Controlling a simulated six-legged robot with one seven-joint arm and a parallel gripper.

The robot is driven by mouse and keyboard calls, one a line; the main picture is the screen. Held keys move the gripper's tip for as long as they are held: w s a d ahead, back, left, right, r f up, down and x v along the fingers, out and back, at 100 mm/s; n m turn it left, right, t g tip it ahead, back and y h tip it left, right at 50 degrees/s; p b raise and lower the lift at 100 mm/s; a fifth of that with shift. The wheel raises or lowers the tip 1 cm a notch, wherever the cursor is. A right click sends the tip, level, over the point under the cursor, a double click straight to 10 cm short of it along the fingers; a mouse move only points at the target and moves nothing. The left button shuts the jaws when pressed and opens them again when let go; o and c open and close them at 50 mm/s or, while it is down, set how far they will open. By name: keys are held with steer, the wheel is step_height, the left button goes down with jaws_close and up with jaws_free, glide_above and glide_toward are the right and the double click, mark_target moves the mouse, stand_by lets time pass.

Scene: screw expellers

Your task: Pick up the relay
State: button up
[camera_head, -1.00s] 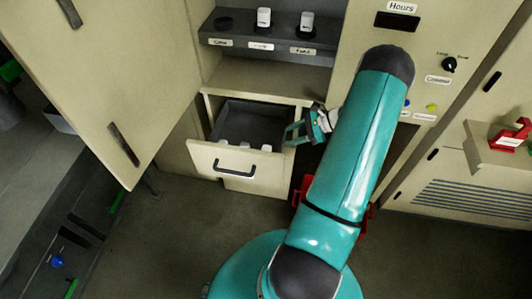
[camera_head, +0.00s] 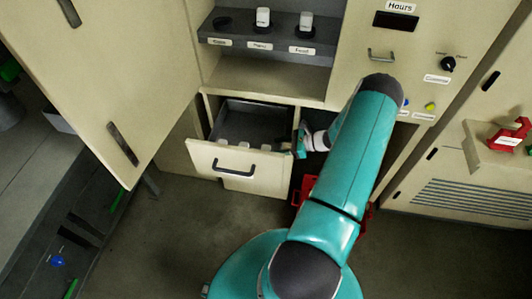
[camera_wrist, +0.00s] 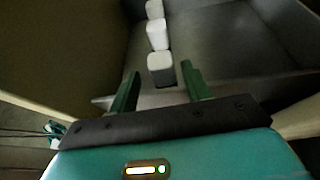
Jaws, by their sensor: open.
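Several white block-shaped relays stand in a row in the open drawer (camera_head: 222,165). My gripper (camera_head: 300,142) is at the drawer's right side in the head view. In the wrist view its two green fingers (camera_wrist: 160,72) are open, one on each side of the nearest relay's lower end. Whether they touch it cannot be told. Two more white relays (camera_head: 263,17) (camera_head: 306,21) stand on the labelled shelf above.
The drawer front with its black handle (camera_head: 234,171) sticks out of the cabinet. A large open cabinet door (camera_head: 85,80) stands on the left. A red item (camera_head: 508,138) sits on a ledge at the right. The shelf has an empty dark socket (camera_head: 222,23) at its left.

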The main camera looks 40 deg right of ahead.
mark_target(266, 148)
steer(key=x, duration=0.4)
steer(key=shift+w+a+f, duration=0.15)
steer(key=shift+w+a, duration=0.1)
steer(key=c, duration=0.8)
